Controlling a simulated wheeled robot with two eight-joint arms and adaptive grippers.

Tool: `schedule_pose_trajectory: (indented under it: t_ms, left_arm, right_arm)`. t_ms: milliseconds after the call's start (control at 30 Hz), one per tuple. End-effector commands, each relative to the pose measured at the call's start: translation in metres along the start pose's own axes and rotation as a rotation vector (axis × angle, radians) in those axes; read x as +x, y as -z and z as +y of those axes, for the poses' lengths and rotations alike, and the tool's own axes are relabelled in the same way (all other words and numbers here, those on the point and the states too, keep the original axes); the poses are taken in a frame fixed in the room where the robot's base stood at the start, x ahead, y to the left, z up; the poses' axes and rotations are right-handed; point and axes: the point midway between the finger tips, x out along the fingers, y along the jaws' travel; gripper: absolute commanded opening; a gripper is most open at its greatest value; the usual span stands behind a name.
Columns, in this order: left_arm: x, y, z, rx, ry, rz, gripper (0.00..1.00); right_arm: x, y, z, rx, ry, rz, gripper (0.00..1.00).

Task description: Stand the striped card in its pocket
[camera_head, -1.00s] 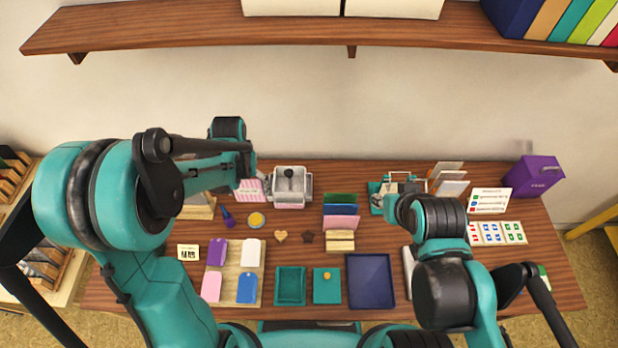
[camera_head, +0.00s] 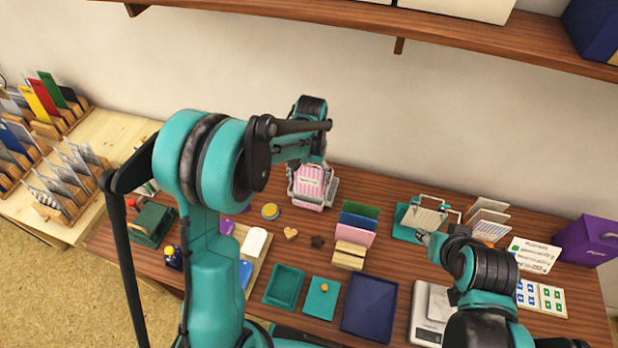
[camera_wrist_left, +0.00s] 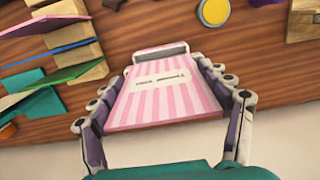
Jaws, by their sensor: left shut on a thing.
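The striped card, pink and white with a pale label, (camera_head: 309,183) is in my left gripper (camera_head: 312,168). It is held above the back of the table, in front of a grey metal piece. The left wrist view shows the card (camera_wrist_left: 165,98) between the two fingers (camera_wrist_left: 165,75), its striped face to the camera. A small wooden rack (camera_head: 349,256) holds green, blue and pink cards near the table's middle. I cannot tell which slot is the card's pocket. My right gripper (camera_head: 427,238) is near the teal stand; its jaws are too small to read.
Card racks (camera_head: 75,185) with several cards stand on the side table at left. A teal tray (camera_head: 284,286), a navy tray (camera_head: 369,306) and a teal inkpad (camera_head: 320,297) lie at the front. A purple box (camera_head: 588,241) is at right. A shelf (camera_head: 300,20) runs above.

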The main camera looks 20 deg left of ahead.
Motion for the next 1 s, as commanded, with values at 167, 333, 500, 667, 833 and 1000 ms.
schedule_pose_trajectory:
  t_ms: [167, 333, 500, 667, 833, 1000]
  left_arm:
    - [0.0, 0.0, 0.0, 0.0, 0.0, 0.001, 0.65]
    - [0.0, 0.0, 0.0, 0.0, 0.0, 0.001, 0.65]
    - [0.003, 0.0, 0.0, 0.0, 0.0, 0.001, 0.65]
    - [0.013, 0.001, 0.0, 0.0, 0.0, 0.001, 0.65]
    - [0.026, 0.002, 0.0, 0.0, 0.0, 0.001, 0.65]
    - [0.041, 0.003, 0.0, 0.0, 0.0, 0.001, 0.65]
  right_arm:
    - [0.0, 0.0, 0.0, 0.0, 0.0, 0.0, 0.4]
    - [0.0, 0.0, 0.0, 0.0, 0.0, 0.0, 0.4]
    - [0.003, -0.002, 0.0, 0.0, 0.0, 0.0, 0.4]
    - [0.009, -0.007, 0.0, 0.0, 0.0, 0.0, 0.4]
    - [0.019, -0.013, 0.0, 0.0, 0.0, 0.0, 0.4]
    - [0.028, -0.02, 0.0, 0.0, 0.0, 0.0, 0.4]
